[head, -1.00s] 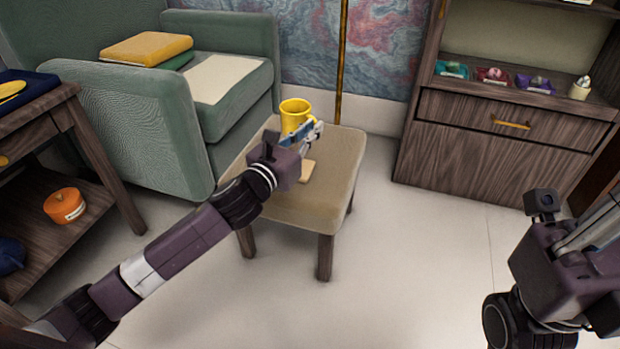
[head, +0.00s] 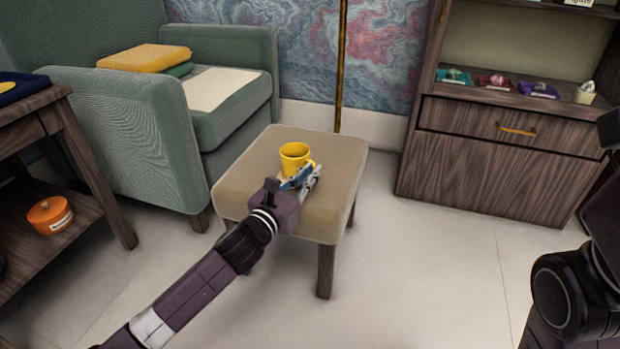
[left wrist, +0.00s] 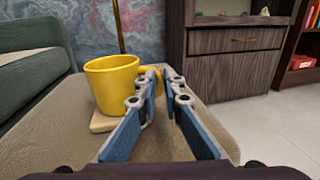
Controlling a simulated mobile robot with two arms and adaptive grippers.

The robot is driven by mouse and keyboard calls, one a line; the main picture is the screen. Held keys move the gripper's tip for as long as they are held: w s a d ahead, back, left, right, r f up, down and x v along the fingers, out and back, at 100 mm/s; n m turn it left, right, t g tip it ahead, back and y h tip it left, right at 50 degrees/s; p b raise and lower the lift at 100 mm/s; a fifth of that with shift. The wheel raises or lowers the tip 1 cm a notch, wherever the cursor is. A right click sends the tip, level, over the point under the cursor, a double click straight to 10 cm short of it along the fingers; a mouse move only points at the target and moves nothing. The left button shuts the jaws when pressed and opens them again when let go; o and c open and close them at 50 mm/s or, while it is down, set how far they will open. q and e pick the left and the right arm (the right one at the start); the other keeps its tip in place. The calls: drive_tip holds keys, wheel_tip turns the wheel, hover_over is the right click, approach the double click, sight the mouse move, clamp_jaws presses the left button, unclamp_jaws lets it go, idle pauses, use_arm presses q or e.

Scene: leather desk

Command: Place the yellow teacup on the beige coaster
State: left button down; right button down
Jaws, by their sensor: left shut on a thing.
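The yellow teacup (head: 294,160) is upright at the beige stool in the head view, and it also shows at left of centre in the left wrist view (left wrist: 110,88). My left gripper (head: 303,178) is at the handle side of the cup. Its fingers (left wrist: 162,80) are shut on the cup's handle. The beige coaster (left wrist: 103,123) shows just under the cup in the left wrist view; most of it is hidden by the cup. I cannot tell whether the cup's base touches it. My right gripper is not in view.
The cushioned stool (head: 250,170) has bare room around the cup. A green armchair (head: 120,130) stands to the left, a wooden cabinet (head: 480,170) to the right, and a dark side table (head: 60,130) at far left. The floor in front is clear.

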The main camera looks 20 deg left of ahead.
use_arm(q)
drive_tip(key=shift+r, duration=0.1)
drive_tip(key=c, duration=2.1)
unclamp_jaws()
drive_tip(key=shift+f, duration=0.2)
drive_tip(key=shift+r, duration=0.1)
